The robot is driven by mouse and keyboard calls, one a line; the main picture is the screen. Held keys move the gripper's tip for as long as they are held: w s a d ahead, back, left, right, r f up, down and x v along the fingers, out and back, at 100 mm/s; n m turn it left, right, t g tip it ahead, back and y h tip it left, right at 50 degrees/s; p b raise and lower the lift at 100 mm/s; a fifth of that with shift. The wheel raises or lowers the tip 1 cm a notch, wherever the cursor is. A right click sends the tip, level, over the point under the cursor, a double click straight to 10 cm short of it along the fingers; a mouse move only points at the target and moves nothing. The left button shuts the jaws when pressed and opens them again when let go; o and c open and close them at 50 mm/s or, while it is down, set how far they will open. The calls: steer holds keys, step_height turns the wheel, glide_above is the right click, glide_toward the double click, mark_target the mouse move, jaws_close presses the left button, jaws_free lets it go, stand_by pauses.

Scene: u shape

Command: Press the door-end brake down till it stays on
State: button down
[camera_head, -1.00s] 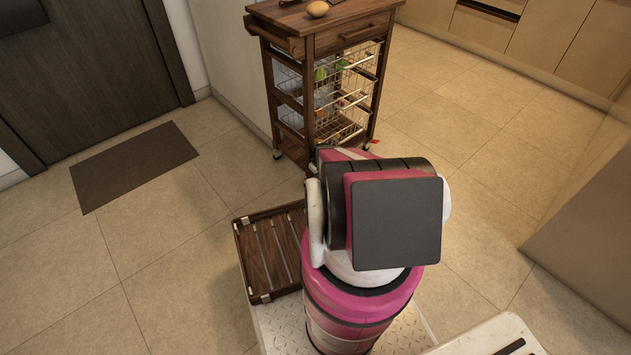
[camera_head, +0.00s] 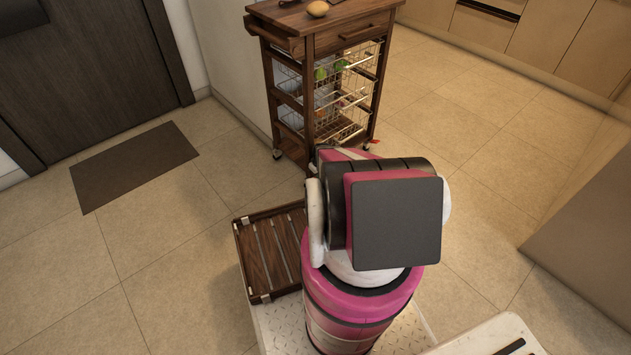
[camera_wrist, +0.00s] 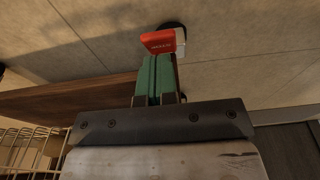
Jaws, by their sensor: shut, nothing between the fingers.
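In the wrist view a red brake tab (camera_wrist: 160,41) with small lettering and a pale grey side sits by a dark caster (camera_wrist: 172,27) on the floor. My gripper (camera_wrist: 159,62) is shut and empty, its green fingertips right at the tab's near edge. I cannot tell whether they touch it. The wooden trolley (camera_head: 345,40) stands beyond my arm in the head view. Another red tab (camera_head: 374,142) shows at its right foot. My arm hides the trolley's near foot and my gripper's tips there.
The trolley's wooden shelf (camera_wrist: 70,100) and wire basket (camera_wrist: 22,150) lie close beside my gripper in the wrist view. A dark door (camera_head: 95,65) and brown mat (camera_head: 133,162) are at the left. Floor is clear left and right.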

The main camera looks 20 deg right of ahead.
steer(key=shift+f, duration=0.15)
steer(key=shift+f, duration=1.05)
steer(key=shift+r, duration=0.15)
step_height(320, 180, up, 9)
stand_by(0.7)
stand_by(0.5)
